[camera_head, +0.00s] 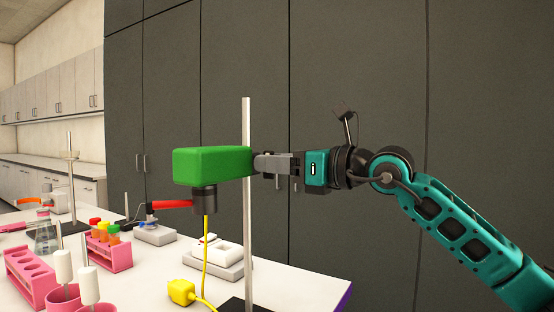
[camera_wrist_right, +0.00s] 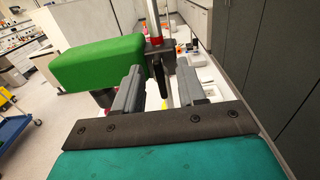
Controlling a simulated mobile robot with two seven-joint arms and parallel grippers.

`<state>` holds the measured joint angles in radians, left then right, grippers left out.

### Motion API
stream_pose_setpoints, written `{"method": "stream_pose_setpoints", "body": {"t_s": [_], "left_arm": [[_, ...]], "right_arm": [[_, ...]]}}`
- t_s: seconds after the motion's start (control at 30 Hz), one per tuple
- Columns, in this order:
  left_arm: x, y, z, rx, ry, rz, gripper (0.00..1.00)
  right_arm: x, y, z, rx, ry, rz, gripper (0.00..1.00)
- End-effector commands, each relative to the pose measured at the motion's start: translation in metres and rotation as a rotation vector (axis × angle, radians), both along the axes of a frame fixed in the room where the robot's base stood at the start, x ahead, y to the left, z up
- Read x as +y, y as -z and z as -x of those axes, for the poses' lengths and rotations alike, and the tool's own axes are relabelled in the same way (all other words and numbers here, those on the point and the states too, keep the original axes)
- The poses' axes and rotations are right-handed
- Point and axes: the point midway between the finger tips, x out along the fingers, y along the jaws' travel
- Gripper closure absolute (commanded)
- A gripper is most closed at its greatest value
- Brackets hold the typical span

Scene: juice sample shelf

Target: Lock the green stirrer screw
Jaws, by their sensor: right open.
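The green stirrer (camera_head: 212,164) is a green box with a dark cylinder below it, held high beside an upright metal rod (camera_head: 247,225). It also shows at the left in the right wrist view (camera_wrist_right: 98,62). A dark clamp with a screw part (camera_wrist_right: 158,62) sits at the rod, beside the stirrer's end. My right gripper (camera_head: 258,164) is level with the stirrer, at the rod. In the right wrist view its two grey fingers are apart, with the dark screw part showing in the gap just ahead. In the head view the fingers hide the screw. My left gripper is out of view.
Below, a white table (camera_head: 290,280) carries pink racks (camera_head: 108,254), pink cups with white-topped tools, a white scale-like device (camera_head: 218,258) and a yellow plug (camera_head: 182,291) with its cable. Tall dark cabinets (camera_head: 350,60) stand behind. The air right of the rod holds only my arm.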

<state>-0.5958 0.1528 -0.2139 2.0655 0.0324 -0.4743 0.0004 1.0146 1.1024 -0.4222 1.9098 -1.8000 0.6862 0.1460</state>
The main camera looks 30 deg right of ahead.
Motion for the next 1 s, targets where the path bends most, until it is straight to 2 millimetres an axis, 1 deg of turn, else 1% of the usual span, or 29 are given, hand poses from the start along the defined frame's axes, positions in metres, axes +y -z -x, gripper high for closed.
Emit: {"method": "stream_pose_setpoints", "body": {"t_s": [0.23,0.63,1.0], "left_arm": [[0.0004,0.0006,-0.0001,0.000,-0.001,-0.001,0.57],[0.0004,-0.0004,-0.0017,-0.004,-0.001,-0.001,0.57],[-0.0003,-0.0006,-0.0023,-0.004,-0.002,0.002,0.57]], "right_arm": [[0.0000,0.0003,-0.0004,0.001,0.000,0.000,0.61],[-0.0001,0.0003,-0.0002,0.001,0.000,0.000,0.99],[-0.0003,0.0003,-0.0003,0.011,0.000,-0.018,1.00]]}}
